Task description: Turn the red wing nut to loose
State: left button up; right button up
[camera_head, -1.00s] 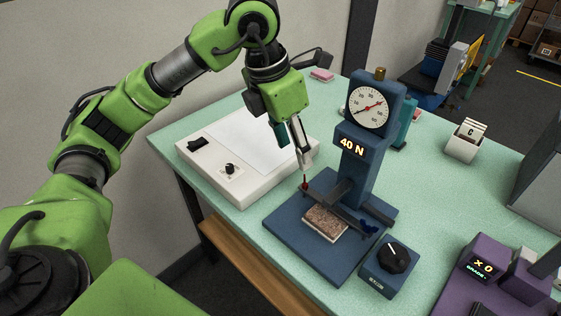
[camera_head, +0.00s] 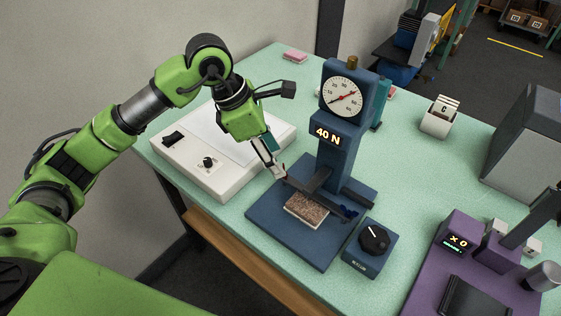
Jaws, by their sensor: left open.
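The blue test stand (camera_head: 264,218) has a dark clamp bar across a brown tufted sample (camera_head: 306,209). The red wing nut (camera_head: 285,172) is at the bar's left end, mostly covered by my left gripper's fingers. A blue wing nut (camera_head: 348,213) is at the bar's right end. My left gripper (camera_head: 277,172) is open, tilted down to the right, with its fingertips at the red wing nut. I cannot tell whether they touch it. My right gripper is not in view.
The stand's column carries a dial gauge (camera_head: 343,98) and a "40 N" display (camera_head: 327,133) close to the right of my gripper. A white light panel (camera_head: 180,165) lies left. A purple device (camera_head: 421,293) is far right.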

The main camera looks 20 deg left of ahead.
pick_arm(q)
jog(key=shift+p+x, duration=0.3)
jog(key=shift+x, duration=1.95)
jog(key=shift+c, duration=0.3)
